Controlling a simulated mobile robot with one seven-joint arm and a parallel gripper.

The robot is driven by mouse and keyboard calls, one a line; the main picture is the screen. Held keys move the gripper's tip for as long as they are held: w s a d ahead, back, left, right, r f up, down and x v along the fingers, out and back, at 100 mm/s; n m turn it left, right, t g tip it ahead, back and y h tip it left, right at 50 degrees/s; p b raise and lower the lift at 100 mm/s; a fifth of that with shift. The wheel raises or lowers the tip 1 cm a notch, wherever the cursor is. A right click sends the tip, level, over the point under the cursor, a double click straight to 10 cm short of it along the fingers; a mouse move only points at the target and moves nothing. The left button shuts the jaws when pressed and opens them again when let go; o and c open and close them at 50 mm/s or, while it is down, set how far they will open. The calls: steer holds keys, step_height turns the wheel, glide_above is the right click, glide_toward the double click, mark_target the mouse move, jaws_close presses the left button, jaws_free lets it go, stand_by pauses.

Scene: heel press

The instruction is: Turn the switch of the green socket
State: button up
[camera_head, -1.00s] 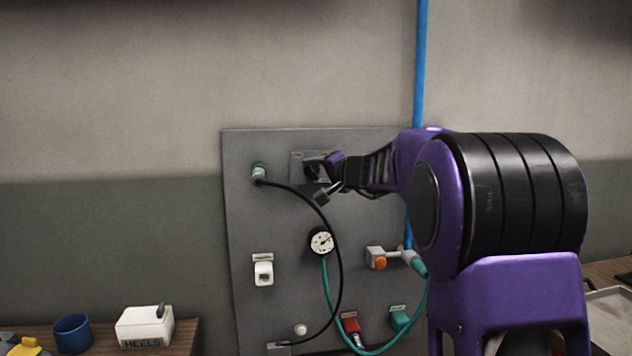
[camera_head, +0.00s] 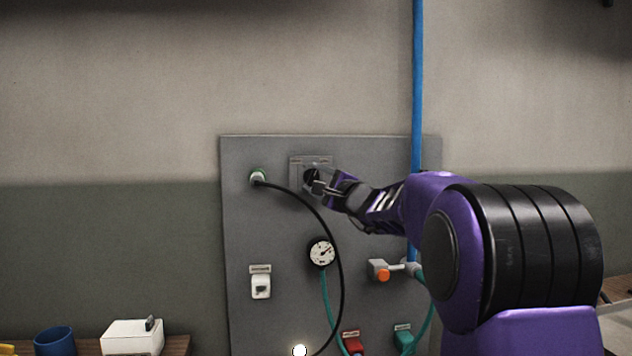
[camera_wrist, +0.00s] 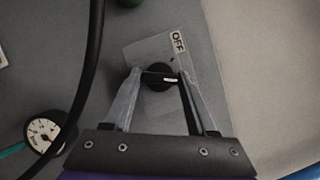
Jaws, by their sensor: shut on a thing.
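The OFF label (camera_wrist: 178,41) is above and right of the knob.
The black cable (camera_head: 336,230) hangs left of and below my gripper. A gauge (camera_head: 321,252), a white switch (camera_head: 261,287), an orange button (camera_head: 383,275) and a glowing white lamp (camera_head: 300,351) sit lower. A blue pipe (camera_head: 418,90) runs behind my arm.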

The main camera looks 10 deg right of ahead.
steer(key=shift+m+t, duration=0.5)
steer(key=shift+m, duration=0.8)
steer(key=shift+h, duration=0.3)
steer(key=o, duration=1.4)
steer(key=shift+c, duration=0.2)
steer(key=v, duration=1.7)
steer(key=shift+s+f, duration=0.15)
steer(key=shift+f, duration=0.05)
steer(key=shift+d, duration=0.1)
